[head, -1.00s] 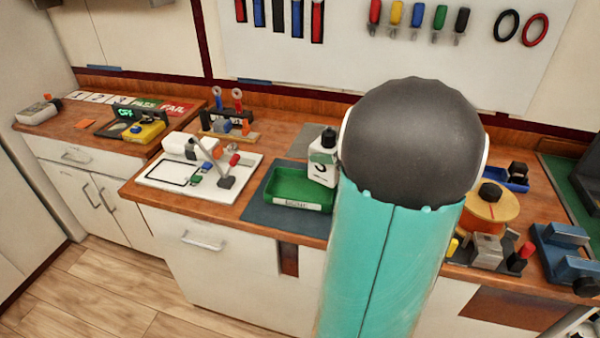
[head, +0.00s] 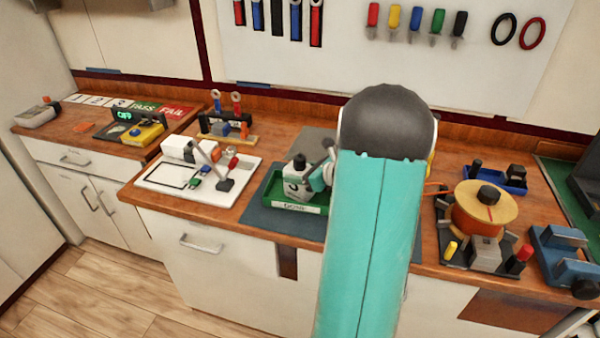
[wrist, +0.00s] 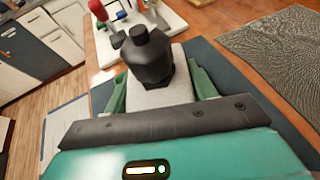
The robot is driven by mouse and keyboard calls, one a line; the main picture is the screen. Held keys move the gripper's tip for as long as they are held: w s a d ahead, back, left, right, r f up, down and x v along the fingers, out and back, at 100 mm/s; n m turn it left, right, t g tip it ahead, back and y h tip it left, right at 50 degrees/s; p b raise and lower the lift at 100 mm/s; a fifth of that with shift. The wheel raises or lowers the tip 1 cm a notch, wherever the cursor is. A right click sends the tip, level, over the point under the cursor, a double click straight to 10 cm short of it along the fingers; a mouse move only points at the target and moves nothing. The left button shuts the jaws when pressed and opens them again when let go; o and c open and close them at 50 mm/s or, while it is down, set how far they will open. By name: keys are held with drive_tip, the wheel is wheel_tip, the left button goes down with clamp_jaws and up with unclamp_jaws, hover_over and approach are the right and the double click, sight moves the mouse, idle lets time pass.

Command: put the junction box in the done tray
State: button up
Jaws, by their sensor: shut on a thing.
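The junction box (head: 298,184) is a pale grey-white box with a dark mark on its front and a black cap-like fitting on top. It is roughly upright inside the outline of the green done tray (head: 318,207). Its lower edge is behind the tray's front wall, so I cannot tell whether it touches the floor. My gripper (head: 318,177) is shut on the box from its right side. In the wrist view, the box (wrist: 160,95) and its black fitting stand between the green tray walls (wrist: 203,84), close against my gripper.
The tray stands on a dark mat (head: 262,218) on the wooden counter. A white board with small parts (head: 160,175) is to the left. An orange spool (head: 480,215) and a blue vise (head: 560,250) are to the right. A yellow meter (head: 146,134) lies far left.

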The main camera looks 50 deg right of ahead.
drive_tip(key=o, duration=1.4)
drive_tip(key=shift+f, duration=0.1)
